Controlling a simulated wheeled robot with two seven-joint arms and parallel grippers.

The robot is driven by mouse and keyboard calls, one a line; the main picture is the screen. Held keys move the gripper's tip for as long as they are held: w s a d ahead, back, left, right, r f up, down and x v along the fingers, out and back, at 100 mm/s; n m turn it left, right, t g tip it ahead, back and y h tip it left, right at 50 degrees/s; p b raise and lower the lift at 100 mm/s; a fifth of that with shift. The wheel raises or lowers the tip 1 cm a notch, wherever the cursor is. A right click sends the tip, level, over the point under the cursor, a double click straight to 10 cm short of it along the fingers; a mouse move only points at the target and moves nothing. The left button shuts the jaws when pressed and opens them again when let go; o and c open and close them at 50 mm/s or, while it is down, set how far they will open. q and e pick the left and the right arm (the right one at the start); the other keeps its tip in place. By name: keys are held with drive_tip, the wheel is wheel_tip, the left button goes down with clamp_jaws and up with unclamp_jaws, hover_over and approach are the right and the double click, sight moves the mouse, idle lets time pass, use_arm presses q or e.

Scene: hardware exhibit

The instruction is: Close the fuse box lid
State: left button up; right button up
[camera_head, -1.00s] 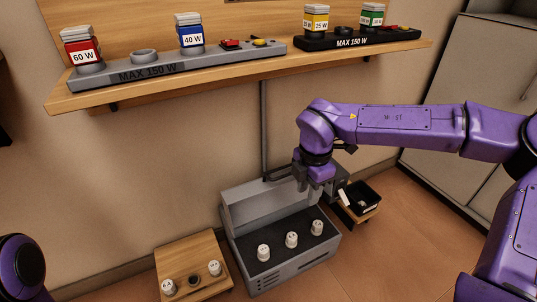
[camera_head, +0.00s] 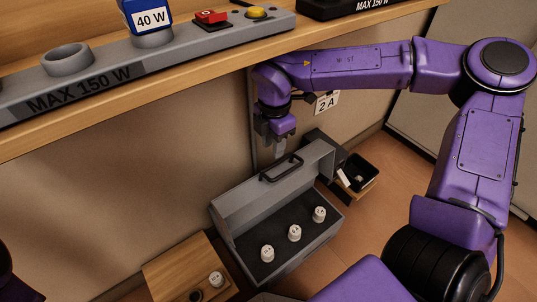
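The grey fuse box (camera_head: 276,272) stands on the floor by the wall, with three white fuses upright inside it. Its lid (camera_head: 262,196) is open, raised at the back of the box, with a dark handle (camera_head: 283,167) near its top edge. My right gripper (camera_head: 280,150) points down just above and behind the handle, close to the wall. It looks apart from the handle, though contact is hard to judge. Its fingers overlap from this side, so their opening is unclear. My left gripper is not in view.
A wooden block (camera_head: 178,266) with a white fuse stands left of the box. A small black bin (camera_head: 361,171) is at its right. A "2 A" sign (camera_head: 327,102) shows behind the arm. Floor in front is clear.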

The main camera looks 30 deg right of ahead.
sight(272, 165)
wheel_tip(272, 165, down, 6)
drive_tip(key=shift+f+b, duration=0.2)
drive_tip(key=shift+b, duration=0.95)
clamp_jaws()
idle(0.4)
